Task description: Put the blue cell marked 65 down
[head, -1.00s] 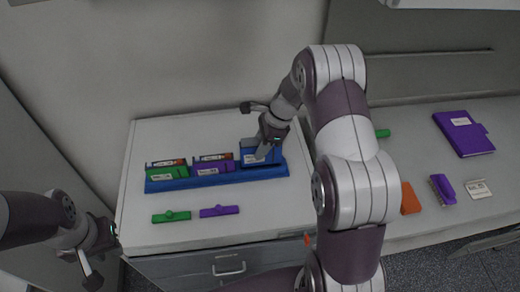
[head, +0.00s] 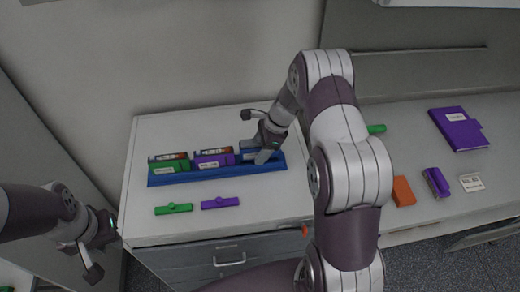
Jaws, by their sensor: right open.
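The blue rack (head: 215,176) lies on the cabinet top. A blue piece at its right end, which looks like the blue cell (head: 248,144), is mostly hidden by my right gripper; its number cannot be read. My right gripper (head: 262,157) points down at that right-hand place, open, with its fingertips at the rack; whether it touches the cell cannot be told. My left gripper (head: 91,272) hangs at the lower left, away from the rack; its jaws cannot be made out.
Green (head: 170,166) and purple (head: 213,161) cells stand in the rack. A green bar (head: 174,208) and a purple bar (head: 221,202) lie in front.

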